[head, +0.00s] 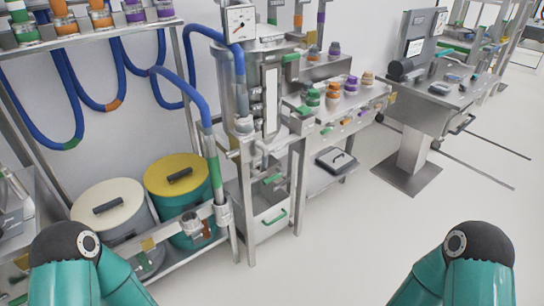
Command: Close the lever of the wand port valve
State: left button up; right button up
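A blue hose (186,88) runs down to a wand (213,165) with a green band, which stands upright at the front rail of the left rack. A metal fitting (222,212) sits at the wand's lower end. A small brown-orange handle (206,229) hangs beside it; I cannot tell whether this is the valve lever or how it is set. Green handles also show on the steel station, one on its upper pipework (291,58). Only teal and black links of my two arms show at the bottom corners. Both grippers are outside the view.
A cream-lidded bin (108,203) and a yellow-lidded teal bin (190,205) stand on the left rack. A pedestal table (425,115) stands farther right. The floor at centre right is clear.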

aim_at(265, 156)
jog(key=i, duration=0.9)
jog(key=u, duration=0.05)
